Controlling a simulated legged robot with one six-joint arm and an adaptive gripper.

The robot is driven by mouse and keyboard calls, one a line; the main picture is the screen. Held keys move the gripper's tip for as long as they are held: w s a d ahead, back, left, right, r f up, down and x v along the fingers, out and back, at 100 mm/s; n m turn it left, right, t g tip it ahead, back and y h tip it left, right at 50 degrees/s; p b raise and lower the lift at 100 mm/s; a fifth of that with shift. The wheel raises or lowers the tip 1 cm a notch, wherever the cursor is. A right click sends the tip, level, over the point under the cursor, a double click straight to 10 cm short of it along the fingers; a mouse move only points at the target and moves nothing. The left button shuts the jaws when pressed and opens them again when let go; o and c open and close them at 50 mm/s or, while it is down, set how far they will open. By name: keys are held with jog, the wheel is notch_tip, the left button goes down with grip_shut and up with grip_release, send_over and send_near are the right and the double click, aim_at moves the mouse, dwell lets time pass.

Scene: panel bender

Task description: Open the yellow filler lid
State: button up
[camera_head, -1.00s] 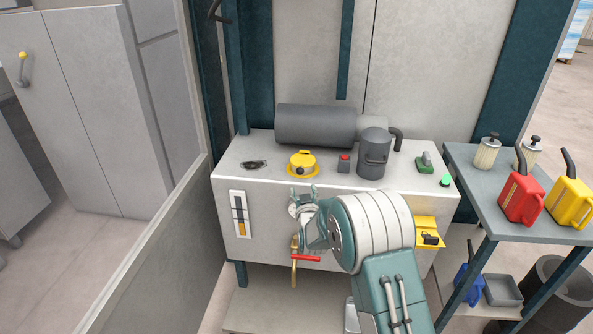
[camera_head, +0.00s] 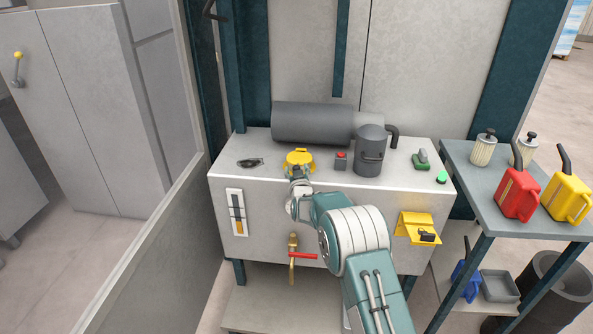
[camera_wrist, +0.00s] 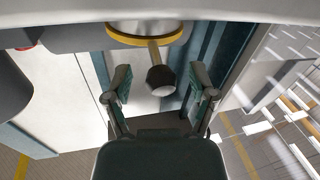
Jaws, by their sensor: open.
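The yellow filler lid (camera_head: 299,156) sits on top of the grey tank cabinet (camera_head: 330,190), and my gripper (camera_head: 300,176) is just in front of it, partly covering its near side. In the wrist view the lid shows as a yellow rim (camera_wrist: 118,40) at the top, with a stem and a dark knob (camera_wrist: 161,79) sticking out from it. My gripper (camera_wrist: 162,88) is open, one finger on each side of the knob in that view. I see gaps between the knob and both fingers. Whether the knob is deep between the pads is hard to tell.
A dark cylinder motor (camera_head: 312,122), a grey canister (camera_head: 370,152) and a red-button box (camera_head: 341,160) stand behind and right of the lid. A small black item (camera_head: 250,162) lies left. A red-handled valve (camera_head: 302,255) is on the cabinet front, below my arm.

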jog(key=shift+a, duration=0.1)
grip_shut()
jog(key=shift+r, duration=0.1)
